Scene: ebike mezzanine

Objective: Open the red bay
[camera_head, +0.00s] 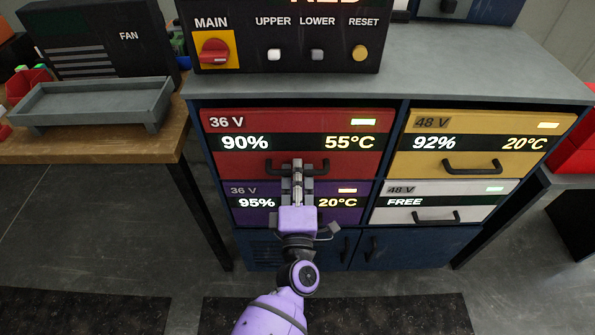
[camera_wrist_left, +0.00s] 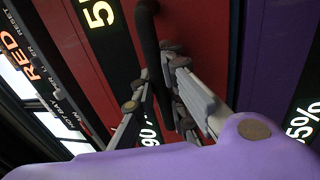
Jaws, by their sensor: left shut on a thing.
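The red bay (camera_head: 228,160) is the upper left drawer of the cabinet, marked 36 V, 90% and 55°C. Its front looks flush with the cabinet. A dark bar handle (camera_head: 320,168) crosses its lower part. My left gripper (camera_head: 297,170) is at the middle of this handle. In the left wrist view the handle (camera_wrist_left: 147,40) runs down between the gripper's fingers (camera_wrist_left: 157,80), which are shut on it. The gripper hides the handle's middle in the head view. My right gripper is not in view.
A purple bay (camera_head: 345,212) lies below, a yellow bay (camera_head: 410,165) to the right, a white bay (camera_head: 400,213) below that. A control panel (camera_head: 290,35) stands on the cabinet top. A wooden bench (camera_head: 150,140) with a grey tray (camera_head: 90,100) is at left.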

